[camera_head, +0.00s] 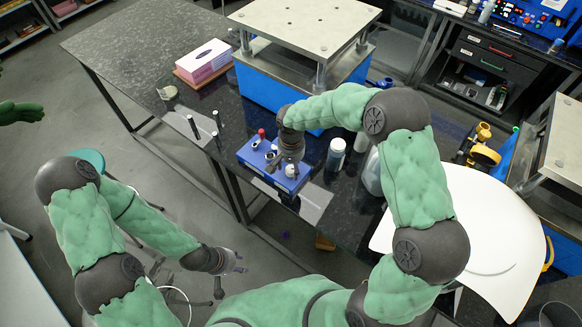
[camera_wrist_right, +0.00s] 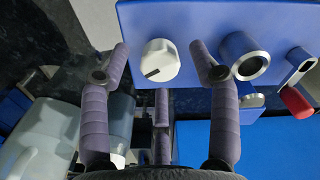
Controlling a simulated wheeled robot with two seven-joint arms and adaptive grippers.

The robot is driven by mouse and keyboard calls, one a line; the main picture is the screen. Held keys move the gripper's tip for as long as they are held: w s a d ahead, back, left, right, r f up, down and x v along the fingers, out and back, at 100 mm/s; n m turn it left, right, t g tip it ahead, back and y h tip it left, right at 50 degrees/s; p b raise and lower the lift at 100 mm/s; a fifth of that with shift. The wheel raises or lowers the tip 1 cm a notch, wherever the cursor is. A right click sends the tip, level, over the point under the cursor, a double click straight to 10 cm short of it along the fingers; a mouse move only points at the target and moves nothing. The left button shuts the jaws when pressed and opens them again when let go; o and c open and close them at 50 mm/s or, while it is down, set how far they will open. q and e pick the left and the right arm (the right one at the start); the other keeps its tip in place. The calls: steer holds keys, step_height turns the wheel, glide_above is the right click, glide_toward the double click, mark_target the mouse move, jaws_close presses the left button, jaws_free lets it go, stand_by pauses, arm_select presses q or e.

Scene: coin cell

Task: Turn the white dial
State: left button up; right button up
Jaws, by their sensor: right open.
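The white dial (camera_wrist_right: 160,62) is a round knob with a dark mark, on the face of a blue control box (camera_wrist_right: 203,22). In the head view, the box (camera_head: 251,155) stands on the dark table, and the dial (camera_head: 291,171) shows near its right end. My right gripper (camera_wrist_right: 161,53) is open, with one finger on each side of the dial and a visible gap to each; I cannot tell the depth. In the head view, my right gripper (camera_head: 284,164) is above the box and partly hides it. My left gripper (camera_head: 232,272) is open and empty, low and away from the table.
A silver-ringed round control (camera_wrist_right: 250,64) and a red-tipped lever (camera_wrist_right: 295,98) sit beside the dial. A white-capped bottle (camera_head: 336,153) stands right of the box. A tissue box (camera_head: 203,61) and a press with a blue base (camera_head: 262,88) are behind.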

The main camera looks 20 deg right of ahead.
steer(key=shift+f, duration=0.5)
steer(key=c, duration=1.1)
steer(key=shift+c, duration=0.2)
steer(key=shift+n, duration=0.4)
steer(key=n, duration=0.4)
steer(key=shift+n, duration=0.4)
steer(key=n, duration=0.6)
steer(key=shift+p, duration=0.3)
steer(key=shift+n, duration=0.4)
